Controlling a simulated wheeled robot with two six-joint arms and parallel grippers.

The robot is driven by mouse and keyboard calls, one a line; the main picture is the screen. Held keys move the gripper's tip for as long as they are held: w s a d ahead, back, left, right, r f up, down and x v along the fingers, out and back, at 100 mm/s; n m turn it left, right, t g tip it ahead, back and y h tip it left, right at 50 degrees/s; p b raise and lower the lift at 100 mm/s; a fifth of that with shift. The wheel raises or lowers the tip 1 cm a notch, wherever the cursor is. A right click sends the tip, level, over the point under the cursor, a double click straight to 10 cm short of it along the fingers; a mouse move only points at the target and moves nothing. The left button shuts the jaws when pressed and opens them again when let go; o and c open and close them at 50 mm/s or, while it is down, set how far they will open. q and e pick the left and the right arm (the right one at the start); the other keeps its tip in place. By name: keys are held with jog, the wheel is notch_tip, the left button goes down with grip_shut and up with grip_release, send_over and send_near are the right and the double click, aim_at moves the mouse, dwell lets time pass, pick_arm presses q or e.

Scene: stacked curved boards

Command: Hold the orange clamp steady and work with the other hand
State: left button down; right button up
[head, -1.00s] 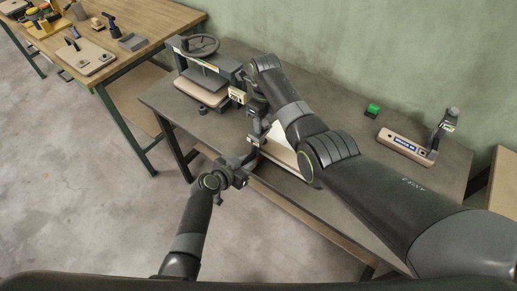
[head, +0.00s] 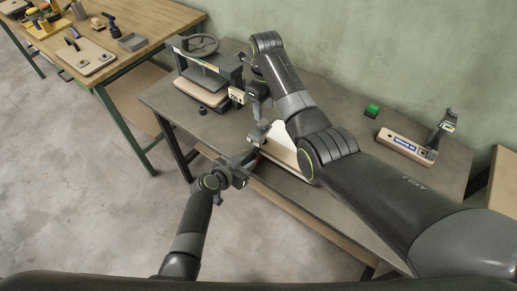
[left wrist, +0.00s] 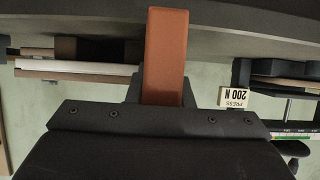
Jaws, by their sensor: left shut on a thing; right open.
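The orange clamp (left wrist: 165,55) shows in the left wrist view as an upright orange bar at the top middle, directly in front of my left gripper. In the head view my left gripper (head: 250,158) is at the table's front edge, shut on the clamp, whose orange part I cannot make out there. My right gripper (head: 258,131) is open just above it, close to the left end of a pale-topped piece (head: 283,143) on the table. My right arm covers part of that piece. A pale bar (left wrist: 75,67) shows left of the clamp in the left wrist view.
A press (head: 205,75) with a handwheel stands at the table's back left, with a "200 N" sign (left wrist: 235,97). A green block (head: 372,110) and a wooden board with a dark upright fitting (head: 405,146) are at the right. Another workbench (head: 140,25) holds tools.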

pick_arm(q)
jog(key=shift+f, duration=0.15)
pick_arm(e)
notch_tip(320, 180, up, 7)
dwell(0.5)
dwell(0.4)
pick_arm(q)
jog(key=c, duration=1.4)
grip_release()
pick_arm(e)
jog(key=shift+w, duration=0.1)
pick_arm(q)
jog(key=shift+o, duration=0.2)
jog(key=shift+s+a+r+p, duration=0.3)
jog(key=shift+r+p, duration=0.05)
jog(key=p+v, duration=0.3)
jog(key=v, duration=0.4)
pick_arm(e)
notch_tip(320, 180, up, 4)
jog(key=shift+f, duration=0.2)
